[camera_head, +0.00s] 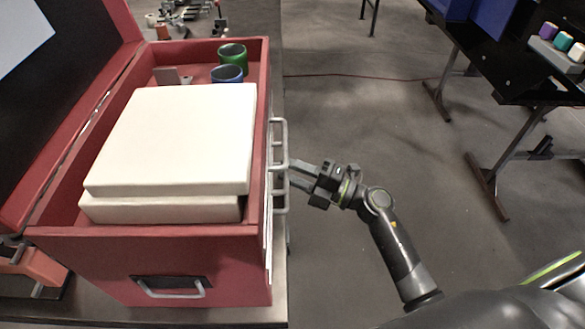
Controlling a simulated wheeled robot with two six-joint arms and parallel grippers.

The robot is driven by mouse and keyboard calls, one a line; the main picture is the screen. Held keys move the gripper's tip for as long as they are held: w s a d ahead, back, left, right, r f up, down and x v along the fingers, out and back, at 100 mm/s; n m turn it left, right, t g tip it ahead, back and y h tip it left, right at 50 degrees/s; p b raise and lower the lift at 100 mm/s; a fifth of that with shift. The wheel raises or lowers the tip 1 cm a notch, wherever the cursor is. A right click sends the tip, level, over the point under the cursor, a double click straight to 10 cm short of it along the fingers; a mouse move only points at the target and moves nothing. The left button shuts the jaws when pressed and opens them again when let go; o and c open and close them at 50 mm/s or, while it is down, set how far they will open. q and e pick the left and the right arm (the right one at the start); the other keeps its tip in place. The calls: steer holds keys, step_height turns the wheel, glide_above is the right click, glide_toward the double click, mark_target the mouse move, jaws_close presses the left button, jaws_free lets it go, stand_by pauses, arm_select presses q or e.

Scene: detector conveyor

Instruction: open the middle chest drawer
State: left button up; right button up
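The red chest (170,262) stands on a bench at the left with its lid raised. Its drawer front faces right and shows only as a thin edge-on strip with several grey handles. An upper handle (284,132) and a lower handle (281,199) stick out, and the middle handle lies between them, partly hidden by my fingers. No drawer visibly stands out from the chest. My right gripper (290,169) is at the middle handle. Its two fingers show a gap, but whether they grip the handle is unclear. My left gripper is out of view.
White boxes (175,135) are stacked in the chest top, with a green cup (232,56) and a blue cup (227,74) behind. A side handle (172,290) is on the near face. The floor (350,110) right of the chest is open. Dark tables stand at the far right.

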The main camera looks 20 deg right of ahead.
jaws_close()
steer(key=shift+d, duration=0.2)
